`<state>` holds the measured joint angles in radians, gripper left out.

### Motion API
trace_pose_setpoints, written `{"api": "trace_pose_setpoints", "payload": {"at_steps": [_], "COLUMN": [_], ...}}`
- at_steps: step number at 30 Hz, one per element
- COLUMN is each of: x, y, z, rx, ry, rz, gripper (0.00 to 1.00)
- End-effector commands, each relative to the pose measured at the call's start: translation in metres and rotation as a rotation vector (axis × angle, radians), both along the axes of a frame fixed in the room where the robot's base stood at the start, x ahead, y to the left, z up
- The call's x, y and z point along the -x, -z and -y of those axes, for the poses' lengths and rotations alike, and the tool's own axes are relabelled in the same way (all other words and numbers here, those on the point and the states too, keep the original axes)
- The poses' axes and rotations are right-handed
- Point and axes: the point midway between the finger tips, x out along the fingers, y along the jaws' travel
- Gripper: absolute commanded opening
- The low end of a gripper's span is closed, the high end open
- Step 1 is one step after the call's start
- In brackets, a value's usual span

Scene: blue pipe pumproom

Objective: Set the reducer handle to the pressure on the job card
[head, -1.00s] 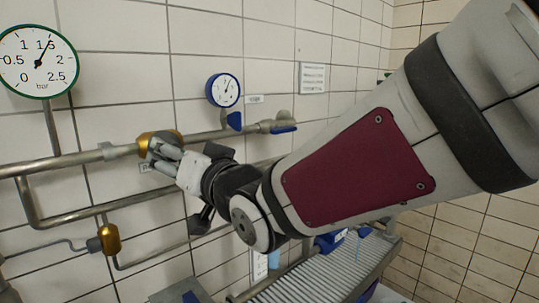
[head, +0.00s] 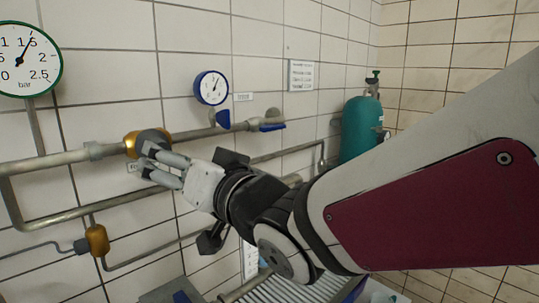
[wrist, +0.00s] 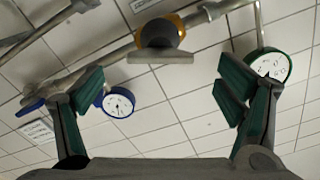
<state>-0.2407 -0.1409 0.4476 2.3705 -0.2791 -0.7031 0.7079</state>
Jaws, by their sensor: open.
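The pressure reducer (head: 131,145) is a brass body on the upper wall pipe with a dark grey handle at its front. In the wrist view the handle (wrist: 160,57) is a flat grey bar lying level across the picture, ahead of the jaws. My gripper (head: 149,161) is open with its fingers close to the handle, and partly hides it. In the wrist view my gripper (wrist: 160,90) has its fingers wide apart with nothing between them. The green-rimmed gauge (head: 22,75) reads about 1.5 bar. A paper (head: 301,75) on the wall is too small to read.
A blue-rimmed gauge (head: 211,88) stands above the pipe, right of the reducer. A smaller brass fitting (head: 97,240) sits on a lower pipe. A teal cylinder (head: 361,130) stands in the corner.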

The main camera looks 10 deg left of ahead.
Motion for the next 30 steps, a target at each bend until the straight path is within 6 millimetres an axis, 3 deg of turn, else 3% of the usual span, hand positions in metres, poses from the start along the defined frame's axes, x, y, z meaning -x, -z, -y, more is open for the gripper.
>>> {"api": "trace_pose_setpoints", "payload": {"at_steps": [6, 12, 30], "x": [0.025, 0.037, 0.040], "y": [-0.001, 0.000, 0.001], "z": [0.029, 0.043, 0.047], "rx": [0.001, 0.001, 0.001], "ry": [0.000, 0.000, 0.000], "rz": [0.003, 0.002, -0.001], "gripper": [0.87, 0.87, 0.87]}}
